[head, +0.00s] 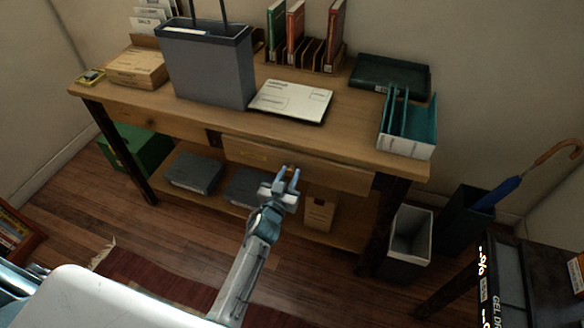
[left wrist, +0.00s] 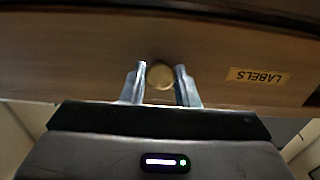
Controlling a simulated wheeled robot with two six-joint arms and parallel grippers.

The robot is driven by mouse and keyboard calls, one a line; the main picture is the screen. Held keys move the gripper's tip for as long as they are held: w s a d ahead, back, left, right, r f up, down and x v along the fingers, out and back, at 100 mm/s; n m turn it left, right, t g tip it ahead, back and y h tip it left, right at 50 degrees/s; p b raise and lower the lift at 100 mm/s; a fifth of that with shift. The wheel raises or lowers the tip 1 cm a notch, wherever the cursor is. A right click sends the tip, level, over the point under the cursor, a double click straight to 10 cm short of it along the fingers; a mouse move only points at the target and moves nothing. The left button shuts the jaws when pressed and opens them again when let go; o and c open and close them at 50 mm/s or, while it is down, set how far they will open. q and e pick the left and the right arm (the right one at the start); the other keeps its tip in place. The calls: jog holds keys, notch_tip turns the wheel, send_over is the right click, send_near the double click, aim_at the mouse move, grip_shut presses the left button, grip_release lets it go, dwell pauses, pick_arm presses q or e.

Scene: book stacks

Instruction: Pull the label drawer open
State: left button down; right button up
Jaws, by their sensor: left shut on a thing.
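The label drawer (head: 335,176) is the right-hand drawer under the wooden table's top. Its front carries a yellow tag reading LABELS, upside down in the left wrist view (left wrist: 258,76). A round brass knob (left wrist: 160,75) sits on the front, left of the tag in that view. My left gripper (head: 288,175) reaches up to the drawer front, and in the left wrist view its two fingers (left wrist: 160,84) stand on either side of the knob, shut on it. I cannot tell for sure how far the drawer is out. My right gripper is not in view.
A waste bin (head: 408,236) stands at right. Floor in front is open.

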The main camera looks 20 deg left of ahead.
pick_arm(q)
jog(key=s+p, duration=0.1)
jog(key=s, duration=2.4)
jog(key=shift+a, duration=0.4)
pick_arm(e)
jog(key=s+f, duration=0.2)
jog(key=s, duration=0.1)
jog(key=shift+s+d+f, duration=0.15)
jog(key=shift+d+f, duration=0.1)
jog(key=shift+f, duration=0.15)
pick_arm(q)
jog(key=c, duration=1.1)
grip_release()
jog(key=s, duration=0.5)
jog(key=s+b, duration=0.1)
jog(key=s, duration=0.4)
jog(key=shift+s+a+b, duration=0.2)
jog(key=shift+s+b, duration=0.1)
jog(key=shift+s, duration=0.1)
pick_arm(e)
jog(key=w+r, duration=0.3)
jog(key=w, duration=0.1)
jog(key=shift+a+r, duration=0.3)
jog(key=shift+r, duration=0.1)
